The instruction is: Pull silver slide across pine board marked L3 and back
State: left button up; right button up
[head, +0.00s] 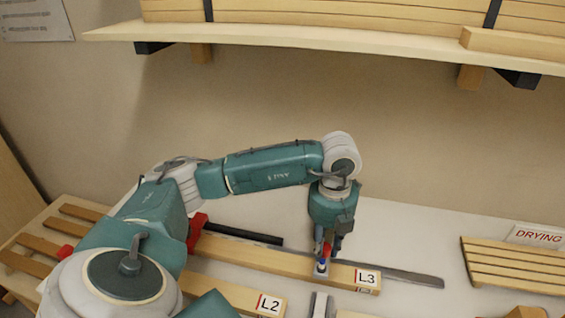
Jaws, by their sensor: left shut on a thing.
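The pine board marked L3 (345,273) lies across the bench, its label near the right end. My left gripper (323,255) points down over this board, left of the label. It is shut on a small upright part with blue and pale silver colouring, which I take to be the silver slide (321,268), low against the board. The fingers hide much of the slide, and its contact with the wood is too small to make out. My right gripper is not in view.
A long grey metal strip (405,273) lies behind L3. A board marked L2 (235,293) is nearer, and a grey metal piece (321,305) stands at the bottom edge. A slatted rack (515,266) with a DRYING sign (538,236) is at right. A loaded shelf (300,38) hangs above.

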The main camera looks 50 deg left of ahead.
pick_arm(q)
jog(key=shift+w+a+b, duration=0.25)
jog(key=shift+w+a, duration=0.35)
jog(key=shift+w, duration=0.35)
jog(key=shift+w+a+b, duration=0.3)
jog(key=shift+w+a, duration=0.25)
jog(key=shift+w, duration=0.35)
jog(key=shift+w+a+b, duration=0.25)
jog(key=shift+w+a, duration=0.35)
jog(key=shift+w, duration=0.35)
jog(key=o, duration=0.9)
jog(key=shift+o, duration=0.2)
notch_tip(320, 180, up, 9)
jog(key=p, duration=0.6)
